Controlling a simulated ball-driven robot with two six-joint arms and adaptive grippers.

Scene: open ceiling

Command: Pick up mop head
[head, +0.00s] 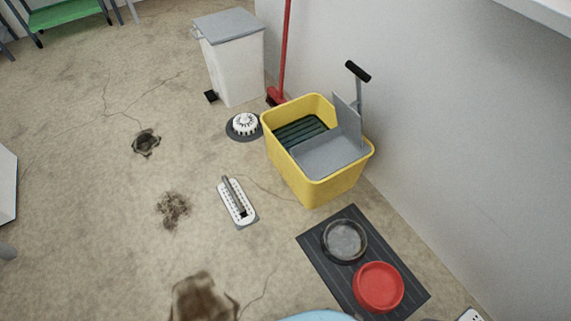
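Two things on the floor could be the mop head, and I cannot tell for sure which is. One is a flat, white, oblong piece (249,212) with dark specks, a grey edge and a grey bar along its middle, lying left of the yellow bucket. The other is a round, white, ridged piece (245,123) on a dark grey disc, close to the bucket's back left corner. Both are uncovered and apart from the bucket. Neither of my grippers shows in the head view.
A yellow mop bucket (317,190) with a grey wringer stands by the right wall. A white bin (236,70) and red broom (284,45) stand behind. A dark mat (318,250) holds a grey bowl (345,241) and red bowl (379,287). Brown patches (173,209) mark the open floor left.

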